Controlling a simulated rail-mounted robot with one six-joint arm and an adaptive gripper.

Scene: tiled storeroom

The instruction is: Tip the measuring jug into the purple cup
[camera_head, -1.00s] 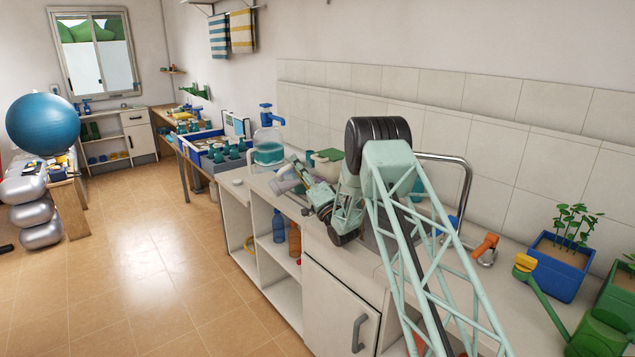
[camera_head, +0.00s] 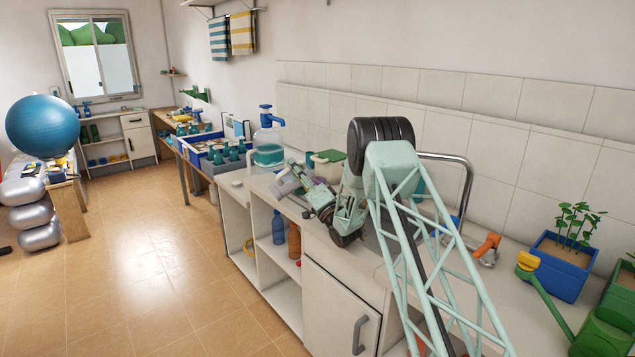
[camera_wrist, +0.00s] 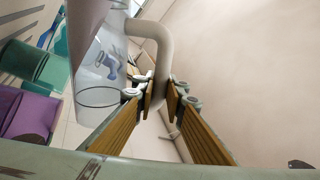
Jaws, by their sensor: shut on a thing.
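My gripper (camera_wrist: 161,90) is shut on the handle of a clear measuring jug (camera_wrist: 96,75). The pale bent handle (camera_wrist: 150,40) runs between the two pads. In the head view the jug (camera_head: 286,182) is a pale, tilted shape at the tip of my gripper (camera_head: 306,190), above the counter. The purple cup (camera_wrist: 30,115) is at the left of the wrist view, beside the jug's clear wall. A green cup (camera_wrist: 35,62) lies just above it in that picture. I cannot make out the purple cup in the head view. The jug's contents are unclear.
A green-topped container (camera_head: 328,157) is near my wrist. A tap (camera_head: 460,165) and a planter (camera_head: 563,265) are to the right.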

